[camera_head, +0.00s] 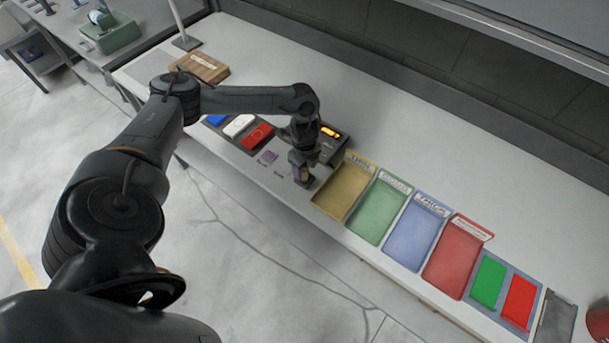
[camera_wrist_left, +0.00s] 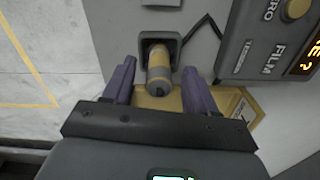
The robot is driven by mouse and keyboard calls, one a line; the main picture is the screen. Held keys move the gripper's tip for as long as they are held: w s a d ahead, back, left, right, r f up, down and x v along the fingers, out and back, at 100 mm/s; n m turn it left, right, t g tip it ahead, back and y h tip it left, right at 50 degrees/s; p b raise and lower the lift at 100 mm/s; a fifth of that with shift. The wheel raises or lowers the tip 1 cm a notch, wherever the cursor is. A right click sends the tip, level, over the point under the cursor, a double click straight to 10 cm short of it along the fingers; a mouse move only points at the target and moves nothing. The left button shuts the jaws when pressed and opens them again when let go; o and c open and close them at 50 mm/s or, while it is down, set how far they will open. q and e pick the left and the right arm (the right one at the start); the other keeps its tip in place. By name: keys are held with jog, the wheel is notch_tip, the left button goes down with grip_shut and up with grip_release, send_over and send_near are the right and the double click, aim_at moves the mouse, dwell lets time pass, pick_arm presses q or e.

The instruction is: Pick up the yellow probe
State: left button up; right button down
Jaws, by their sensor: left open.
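The yellow probe (camera_wrist_left: 159,72) shows in the left wrist view as a short cylinder with a yellow band and grey ends. It sits in a dark square holder (camera_wrist_left: 148,40) at the bench's front edge. My left gripper (camera_wrist_left: 159,66) is open, with one purple finger on each side of the probe and visible gaps between. In the head view my left gripper (camera_head: 304,164) is over the holder near the front edge and mostly hides the probe. My right gripper is in neither view.
A dark film meter box (camera_head: 328,145) with a lit display stands beside the gripper; it also shows in the wrist view (camera_wrist_left: 262,45). Yellow (camera_head: 342,190), green (camera_head: 378,212), blue (camera_head: 415,234) and red (camera_head: 453,258) trays line the bench to the right. The bench behind is clear.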

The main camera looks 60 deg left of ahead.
pick_arm(q)
jog(key=shift+f, duration=1.3)
grip_shut()
jog(key=shift+r, duration=0.2)
